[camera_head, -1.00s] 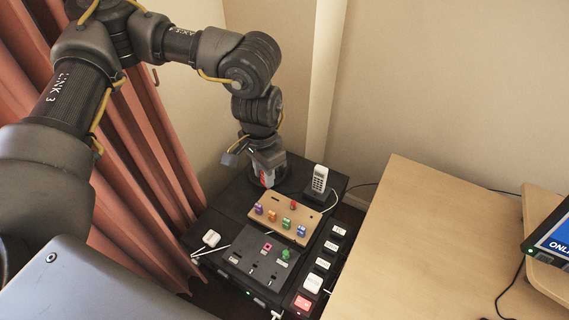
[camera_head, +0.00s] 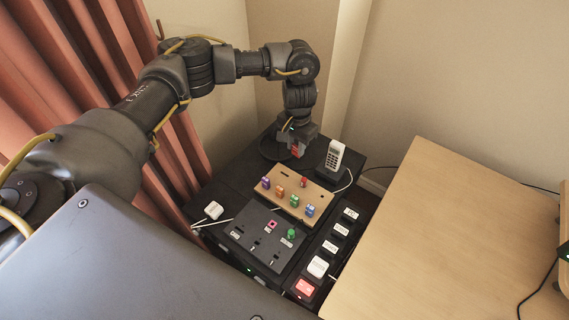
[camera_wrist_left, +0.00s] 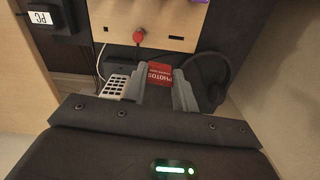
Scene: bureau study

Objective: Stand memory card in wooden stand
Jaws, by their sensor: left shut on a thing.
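The red memory card (camera_wrist_left: 159,75), lettered PHOTOS, is between the fingers of my left gripper (camera_wrist_left: 160,88), which is shut on it. In the head view my left gripper (camera_head: 296,150) points down behind the wooden stand, with a bit of the red card (camera_head: 295,152) showing. The wooden stand (camera_head: 312,191) is a light board with several small coloured pieces standing in it. Its near part also shows at the top of the left wrist view (camera_wrist_left: 110,15), apart from the card, with a red piece (camera_wrist_left: 139,37) at its edge. My right gripper is not in view.
A white cordless phone (camera_head: 335,155) stands right beside my left gripper. Black headphones (camera_wrist_left: 215,80) lie close by on the dark cabinet top. A dark slotted panel (camera_head: 250,240) and a power strip (camera_head: 330,246) lie in front. A wooden desk (camera_head: 430,240) is at right.

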